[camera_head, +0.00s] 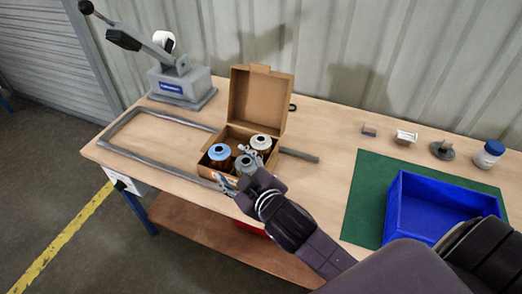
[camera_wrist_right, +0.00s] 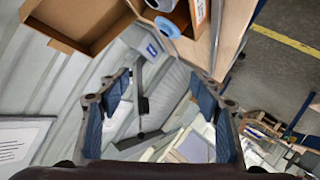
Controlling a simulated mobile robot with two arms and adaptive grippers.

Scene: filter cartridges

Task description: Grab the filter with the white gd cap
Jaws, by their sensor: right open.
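The filter with the white cap (camera_head: 261,142) stands in the back right of an open cardboard box (camera_head: 257,96). A blue-capped filter (camera_head: 219,152) stands at the left of the box, and a grey-capped one (camera_head: 243,163) at the front, partly behind my gripper. Lettering on the caps is too small to read. My right gripper (camera_head: 237,168) is open at the box's front edge, nearest the grey cap. In the right wrist view its fingers (camera_wrist_right: 160,78) are spread with nothing between them; the box (camera_wrist_right: 78,20) is at the top. My left gripper is not seen.
The box's raised lid stands behind the filters. A grey lever press (camera_head: 180,82) is at the back left. A blue bin (camera_head: 400,205) sits on a green mat (camera_head: 366,190) at the right. Small parts and a blue-lidded jar (camera_head: 488,154) line the back right.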

